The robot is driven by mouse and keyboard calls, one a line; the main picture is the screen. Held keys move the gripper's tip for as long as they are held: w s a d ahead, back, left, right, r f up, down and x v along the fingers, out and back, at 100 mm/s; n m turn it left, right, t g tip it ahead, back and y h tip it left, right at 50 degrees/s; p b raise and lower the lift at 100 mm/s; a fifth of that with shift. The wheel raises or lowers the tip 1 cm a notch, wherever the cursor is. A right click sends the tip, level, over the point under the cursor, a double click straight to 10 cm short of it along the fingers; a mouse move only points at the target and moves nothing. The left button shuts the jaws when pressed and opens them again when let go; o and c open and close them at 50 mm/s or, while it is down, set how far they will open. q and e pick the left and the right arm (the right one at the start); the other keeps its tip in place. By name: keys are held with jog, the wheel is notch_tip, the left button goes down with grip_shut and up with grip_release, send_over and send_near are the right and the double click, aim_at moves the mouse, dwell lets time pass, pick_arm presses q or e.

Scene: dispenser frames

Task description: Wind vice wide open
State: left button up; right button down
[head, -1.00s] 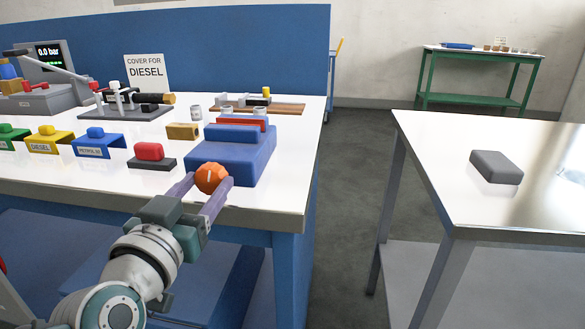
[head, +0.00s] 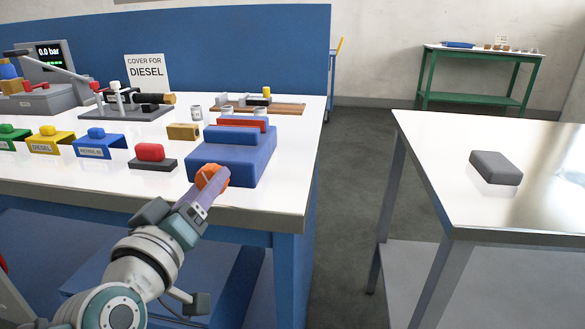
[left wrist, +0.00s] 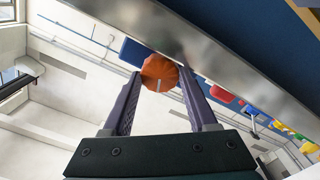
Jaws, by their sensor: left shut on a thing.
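The blue vice (head: 232,160) sits at the front right corner of the white bench, with a red strip (head: 256,124) near its top. Its round orange knob (head: 207,174) faces me at the front and is partly hidden by my fingers. My left gripper (head: 214,184) is shut on the knob, turned so that one finger lies in front of the other. In the left wrist view the orange knob (left wrist: 160,73), with a pale mark, sits between the two fingertips (left wrist: 163,82). How far apart the vice jaws stand is hard to tell. My right gripper is out of view.
Left of the vice stand a red block on a dark base (head: 151,156), a wooden block (head: 183,132) and coloured covers (head: 101,143). A second table (head: 450,190) with a grey block (head: 495,167) stands right, across a clear aisle.

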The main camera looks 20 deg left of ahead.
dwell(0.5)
pick_arm(q)
jog(key=o, duration=1.3)
jog(key=shift+o, duration=0.4)
jog(key=shift+f, duration=0.1)
